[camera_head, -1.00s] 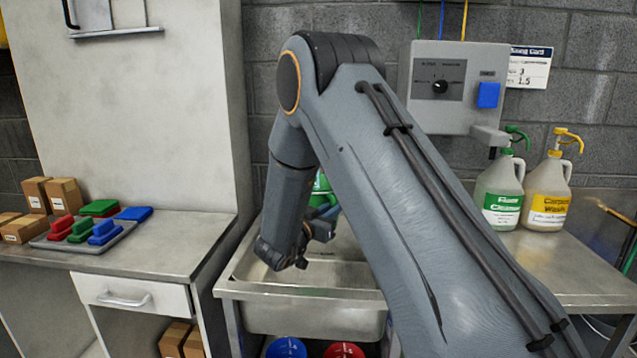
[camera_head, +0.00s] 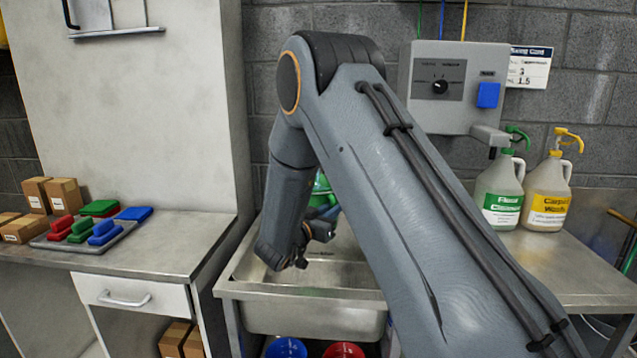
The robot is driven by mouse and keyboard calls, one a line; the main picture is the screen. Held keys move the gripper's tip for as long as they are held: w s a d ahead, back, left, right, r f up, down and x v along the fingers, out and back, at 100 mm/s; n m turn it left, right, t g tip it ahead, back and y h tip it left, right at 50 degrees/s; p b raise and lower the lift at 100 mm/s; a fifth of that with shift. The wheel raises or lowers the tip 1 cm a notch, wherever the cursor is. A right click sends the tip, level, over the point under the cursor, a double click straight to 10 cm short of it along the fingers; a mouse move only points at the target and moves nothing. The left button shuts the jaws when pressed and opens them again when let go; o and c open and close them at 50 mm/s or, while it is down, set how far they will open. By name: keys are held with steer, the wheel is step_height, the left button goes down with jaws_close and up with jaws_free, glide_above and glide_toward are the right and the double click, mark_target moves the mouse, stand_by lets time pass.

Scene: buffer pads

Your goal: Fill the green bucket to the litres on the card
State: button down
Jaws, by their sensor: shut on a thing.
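The green bucket (camera_head: 321,184) shows only as a green strip behind my arm, at the back of the sink; the rest is hidden. My gripper (camera_head: 322,229) is low over the sink beside it, mostly covered by my arm. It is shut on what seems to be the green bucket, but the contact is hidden. A bit of blue shows just above the gripper. The card (camera_head: 529,68) on the wall at the right shows "3" and "1.5"; its smaller print is unclear. A grey dispenser (camera_head: 420,112) with a black dial (camera_head: 440,87) and blue button (camera_head: 488,95) hangs beside it.
The steel sink (camera_head: 300,292) lies below my arm. Green-labelled (camera_head: 499,190) and yellow (camera_head: 549,190) pump jugs stand on the right counter (camera_head: 575,270). Coloured brushes on a tray (camera_head: 80,245) and boxes (camera_head: 64,196) occupy the left counter. Blue (camera_head: 287,348) and red (camera_head: 344,350) buckets sit below the sink.

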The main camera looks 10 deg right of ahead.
steer(key=shift+r, duration=0.25)
steer(key=s+d+p, duration=0.4)
steer(key=s+d, duration=0.2)
steer(key=s, duration=0.6)
steer(key=shift+d+p, duration=0.15)
steer(key=shift+p, duration=0.2)
steer(key=s+d+p, duration=0.1)
steer(key=s+p, duration=0.4)
steer(key=s, duration=1.4)
steer(key=shift+s+d, duration=0.3)
steer(key=shift+s, duration=0.05)
steer(key=shift+f, duration=0.15)
